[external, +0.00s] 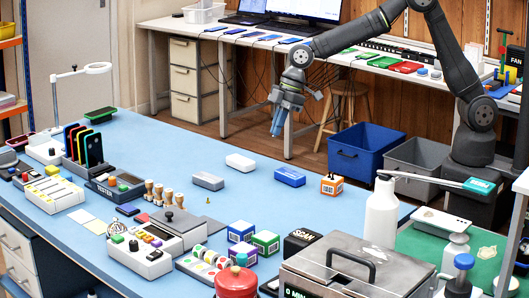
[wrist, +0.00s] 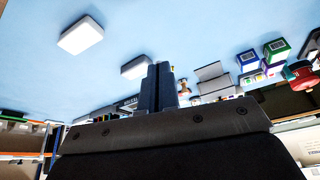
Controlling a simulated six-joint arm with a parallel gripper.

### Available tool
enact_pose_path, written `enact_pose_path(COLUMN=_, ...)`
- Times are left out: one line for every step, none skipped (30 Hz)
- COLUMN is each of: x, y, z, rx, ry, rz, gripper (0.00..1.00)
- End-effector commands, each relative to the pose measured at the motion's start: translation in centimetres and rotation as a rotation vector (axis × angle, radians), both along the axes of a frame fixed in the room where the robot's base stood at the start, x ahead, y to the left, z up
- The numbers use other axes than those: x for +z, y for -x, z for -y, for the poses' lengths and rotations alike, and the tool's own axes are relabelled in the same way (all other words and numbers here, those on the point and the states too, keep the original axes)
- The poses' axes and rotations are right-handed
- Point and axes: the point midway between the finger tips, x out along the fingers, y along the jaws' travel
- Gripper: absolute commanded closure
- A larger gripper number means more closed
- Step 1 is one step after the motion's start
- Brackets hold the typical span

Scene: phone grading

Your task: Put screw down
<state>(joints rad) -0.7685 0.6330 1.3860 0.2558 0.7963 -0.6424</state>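My gripper (external: 277,131) hangs above the far edge of the blue work table, pointing down. Its two dark blue fingers are together in the wrist view (wrist: 158,86), and I see nothing between them. No clearly recognisable screw shows in either view. A small yellowish, pointed piece (external: 208,200) stands on the blue mat in the external view, well away from my gripper to the lower left. It is too small to tell whether it is the screw.
A white box (external: 240,162), a grey box (external: 208,181) and a blue box (external: 290,177) lie on the blue mat (external: 330,213). Wooden-handled stamps (external: 158,194) and coloured cubes (external: 264,242) stand nearer. Bare mat lies between them. A blue bin (external: 358,154) stands beyond the table.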

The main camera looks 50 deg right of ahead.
Motion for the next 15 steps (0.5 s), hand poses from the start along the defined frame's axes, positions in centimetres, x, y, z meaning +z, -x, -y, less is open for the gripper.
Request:
enact_pose_path(x=0.5, y=0.7, z=1.7, rx=-0.01, ry=-0.001, rz=0.001, gripper=1.0)
enact_pose_path(x=0.7, y=1.1, z=2.6, rx=-0.015, ry=0.0, rz=-0.001, gripper=1.0)
enact_pose_path(x=0.8, y=1.7, z=3.8, rx=-0.02, ry=0.0, rz=-0.001, gripper=1.0)
enact_pose_path(x=1.0, y=2.2, z=4.7, rx=-0.025, ry=0.001, rz=-0.001, gripper=1.0)
enact_pose_path(x=1.1, y=2.7, z=5.6, rx=-0.028, ry=0.001, rz=-0.001, gripper=1.0)
enact_pose_path(x=1.2, y=3.3, z=6.8, rx=-0.034, ry=0.002, rz=0.0, gripper=1.0)
enact_pose_path(x=1.3, y=3.8, z=7.7, rx=-0.039, ry=0.003, rz=-0.001, gripper=1.0)
enact_pose_path(x=1.3, y=4.4, z=8.6, rx=-0.043, ry=0.004, rz=-0.001, gripper=1.0)
enact_pose_path(x=1.4, y=5.1, z=9.8, rx=-0.049, ry=0.004, rz=-0.001, gripper=1.0)
enact_pose_path(x=1.4, y=5.7, z=10.7, rx=-0.052, ry=0.005, rz=0.0, gripper=1.0)
enact_pose_path(x=1.4, y=6.2, z=11.5, rx=-0.057, ry=0.005, rz=0.0, gripper=1.0)
enact_pose_path(x=1.4, y=7.0, z=12.6, rx=-0.063, ry=0.006, rz=-0.001, gripper=1.0)
enact_pose_path(x=1.3, y=7.5, z=13.4, rx=-0.067, ry=0.007, rz=-0.002, gripper=1.0)
enact_pose_path(x=1.3, y=8.1, z=14.1, rx=-0.071, ry=0.008, rz=-0.002, gripper=1.0)
enact_pose_path(x=1.2, y=8.7, z=15.0, rx=-0.076, ry=0.008, rz=-0.001, gripper=1.0)
